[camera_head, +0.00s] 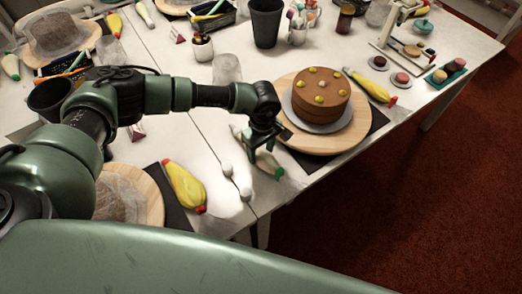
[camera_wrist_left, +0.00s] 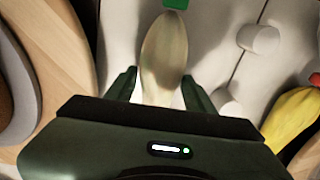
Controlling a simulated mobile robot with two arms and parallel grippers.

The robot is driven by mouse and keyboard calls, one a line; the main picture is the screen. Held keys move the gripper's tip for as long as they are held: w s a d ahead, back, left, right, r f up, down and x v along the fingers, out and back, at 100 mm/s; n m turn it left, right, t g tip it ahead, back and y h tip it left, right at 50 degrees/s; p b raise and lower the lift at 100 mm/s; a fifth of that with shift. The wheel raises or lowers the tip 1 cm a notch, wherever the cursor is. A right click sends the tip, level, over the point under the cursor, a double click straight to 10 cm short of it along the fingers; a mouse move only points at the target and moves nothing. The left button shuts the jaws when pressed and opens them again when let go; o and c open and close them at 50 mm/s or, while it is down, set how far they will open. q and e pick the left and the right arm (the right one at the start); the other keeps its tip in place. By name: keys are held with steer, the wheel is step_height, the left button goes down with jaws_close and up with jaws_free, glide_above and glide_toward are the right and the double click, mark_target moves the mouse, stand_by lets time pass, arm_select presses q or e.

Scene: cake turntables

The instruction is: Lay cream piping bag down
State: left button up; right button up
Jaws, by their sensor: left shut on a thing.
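The cream piping bag (camera_head: 266,162) has a pale body and a green tip. It lies lengthwise in my left gripper (camera_head: 264,148), which is shut on it beside the cake turntable. In the left wrist view the bag (camera_wrist_left: 164,55) sits between the two fingers of the left gripper (camera_wrist_left: 158,90), with its green tip pointing away at the top edge. The gripper hides part of the bag in the head view. I cannot tell whether the bag touches the white table (camera_head: 222,125). My right gripper is not in view.
A chocolate cake (camera_head: 320,97) stands on a round wooden turntable (camera_head: 312,141) just right of the gripper. Two small white cylinders (camera_head: 227,169) (camera_head: 246,194) and a yellow piping bag (camera_head: 185,187) with a red tip lie to the left. The table's front edge is close.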

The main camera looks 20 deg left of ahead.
arm_select(q)
steer(key=shift+f, duration=0.15)
steer(key=o, duration=0.9)
